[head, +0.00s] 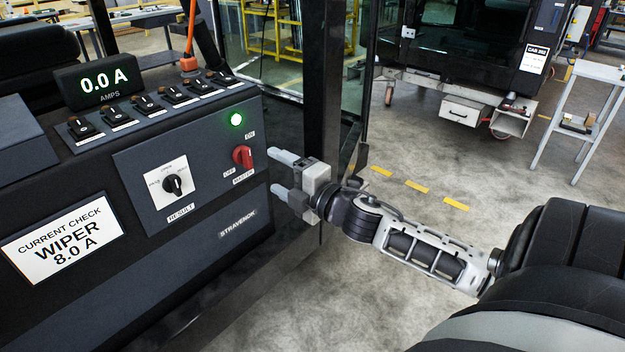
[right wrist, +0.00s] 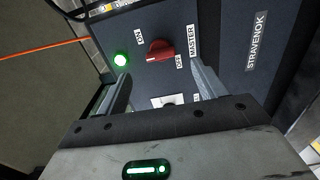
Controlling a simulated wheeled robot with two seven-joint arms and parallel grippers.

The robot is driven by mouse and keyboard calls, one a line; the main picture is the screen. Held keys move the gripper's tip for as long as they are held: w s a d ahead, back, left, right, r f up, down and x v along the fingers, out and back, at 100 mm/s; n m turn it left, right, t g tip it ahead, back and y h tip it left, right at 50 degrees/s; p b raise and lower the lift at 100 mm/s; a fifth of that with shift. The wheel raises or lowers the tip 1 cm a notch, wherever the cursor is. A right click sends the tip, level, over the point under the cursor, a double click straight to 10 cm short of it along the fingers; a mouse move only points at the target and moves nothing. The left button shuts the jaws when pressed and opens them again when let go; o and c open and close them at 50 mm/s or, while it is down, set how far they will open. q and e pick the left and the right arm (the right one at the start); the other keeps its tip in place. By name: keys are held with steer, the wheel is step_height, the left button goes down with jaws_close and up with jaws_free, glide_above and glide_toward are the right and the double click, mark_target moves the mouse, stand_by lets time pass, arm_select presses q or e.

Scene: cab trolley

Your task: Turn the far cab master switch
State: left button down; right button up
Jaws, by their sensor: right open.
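A red rotary switch labelled MASTER, with ON and OFF marks (head: 243,156), sits at the right end of the dark console panel. It also shows in the right wrist view (right wrist: 160,50), beyond my fingers. I cannot tell surely which mark its handle points to. A green lamp (head: 236,119) beside it is lit. My right gripper (head: 275,171) is open and empty, just right of the switch, with its fingers toward the panel. The fingers look apart from the knob. In the right wrist view the knob appears between the two fingers. My left gripper is out of view.
The console has a RESULT selector (head: 173,185), a row of small black switches, an amps display (head: 97,81) reading 0.0 A and a WIPER 8.0 A card (head: 62,238). A dark post stands behind my gripper. A cab marked CAB 302 (head: 535,59) stands farther back. Floor between is clear.

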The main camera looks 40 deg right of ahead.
steer(key=s, duration=0.8)
steer(key=shift+s+d+b, duration=0.35)
steer(key=shift+s, duration=0.05)
